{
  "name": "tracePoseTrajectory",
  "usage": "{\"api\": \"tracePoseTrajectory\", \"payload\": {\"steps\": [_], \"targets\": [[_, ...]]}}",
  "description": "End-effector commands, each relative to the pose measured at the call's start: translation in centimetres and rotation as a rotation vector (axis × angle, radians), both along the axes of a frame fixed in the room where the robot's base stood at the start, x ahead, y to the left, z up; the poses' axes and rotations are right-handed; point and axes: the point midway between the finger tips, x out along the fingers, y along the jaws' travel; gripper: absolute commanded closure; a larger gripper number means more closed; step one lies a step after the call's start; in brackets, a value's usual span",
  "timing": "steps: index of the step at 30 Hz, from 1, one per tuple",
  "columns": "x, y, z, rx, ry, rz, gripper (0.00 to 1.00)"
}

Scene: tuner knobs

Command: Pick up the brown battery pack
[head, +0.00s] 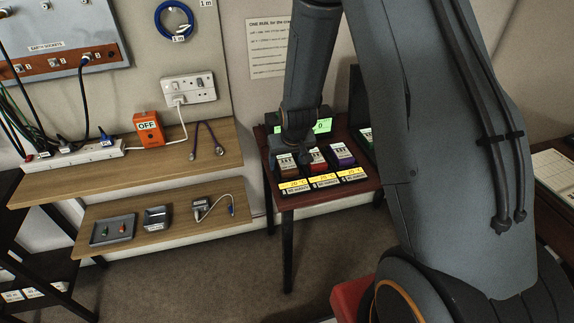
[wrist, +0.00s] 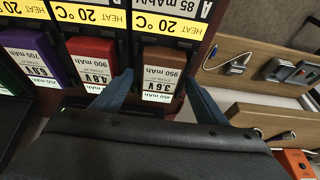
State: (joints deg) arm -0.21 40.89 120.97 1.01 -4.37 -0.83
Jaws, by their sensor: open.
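The brown battery pack (wrist: 162,66) stands in a dark holder in the wrist view, its white label reading 3.6 V and 950 mAh. In the head view the brown pack (head: 284,171) is at the left of a row of packs, partly hidden by my arm. My gripper (wrist: 158,92) is open, with one blue-grey finger on each side of the brown pack in the picture. I cannot tell whether the fingers touch it. In the head view my gripper (head: 297,148) is above the row, its fingertips hard to make out.
Yellow 20 °C cards (head: 324,181) front the row on a dark red table (head: 283,201). A wooden shelf (head: 180,160) with cables stands left.

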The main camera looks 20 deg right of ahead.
Motion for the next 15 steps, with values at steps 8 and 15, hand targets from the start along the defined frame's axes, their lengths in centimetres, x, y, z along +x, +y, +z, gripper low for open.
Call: {"api": "tracePoseTrajectory", "payload": {"steps": [8,15], "targets": [[-0.02,-0.02,-0.18,0.0,0.0,0.0,0.41],[0.0,-0.03,-0.15,0.0,0.0,0.0,0.8]]}}
